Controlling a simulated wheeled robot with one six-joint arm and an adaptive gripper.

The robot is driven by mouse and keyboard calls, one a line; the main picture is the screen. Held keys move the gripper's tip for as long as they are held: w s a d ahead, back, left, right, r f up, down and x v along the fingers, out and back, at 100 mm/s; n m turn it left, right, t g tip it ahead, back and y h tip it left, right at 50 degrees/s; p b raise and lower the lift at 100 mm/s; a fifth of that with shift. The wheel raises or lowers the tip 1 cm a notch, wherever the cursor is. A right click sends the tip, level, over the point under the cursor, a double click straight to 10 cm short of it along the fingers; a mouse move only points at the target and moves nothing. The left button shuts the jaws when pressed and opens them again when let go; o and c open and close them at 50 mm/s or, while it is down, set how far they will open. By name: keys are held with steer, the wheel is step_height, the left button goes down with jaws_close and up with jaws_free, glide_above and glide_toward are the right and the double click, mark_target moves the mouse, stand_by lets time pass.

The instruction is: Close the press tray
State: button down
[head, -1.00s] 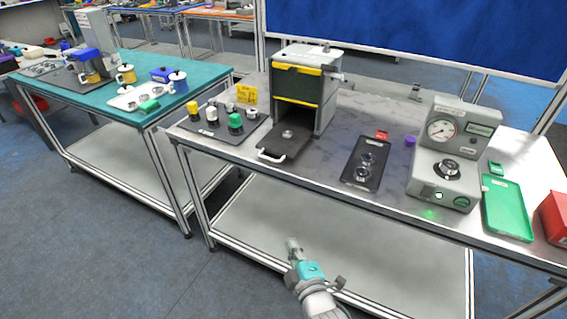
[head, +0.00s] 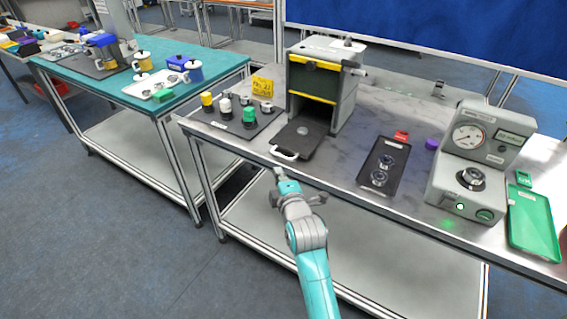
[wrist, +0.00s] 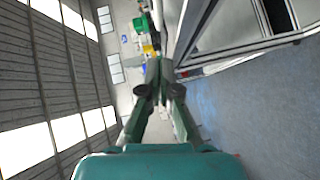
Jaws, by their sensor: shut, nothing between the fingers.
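The press (head: 323,85) is a grey box with a dark front edged in yellow, standing at the back of the grey bench. Its black tray (head: 302,137) is slid out at the front, with a white handle (head: 284,154) at its near edge. In the wrist view my gripper's fingers (wrist: 158,75) meet at the tips; the tray cannot be made out there.
A black mat with small coloured-top items (head: 233,121) lies left of the tray. A dark tray with round parts (head: 384,167), a gauge unit (head: 474,165) and a green tray (head: 535,225) stand to the right. The bench's front edge runs close to my gripper.

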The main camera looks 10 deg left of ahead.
mark_target(280, 156)
steer(key=w, duration=0.2)
steer(key=w+f, duration=0.1)
steer(key=w, duration=0.2)
steer(key=shift+a, duration=0.2)
steer(key=shift+w+d+f, duration=0.15)
steer(key=shift+w+d, duration=0.05)
steer(key=shift+w, duration=0.35)
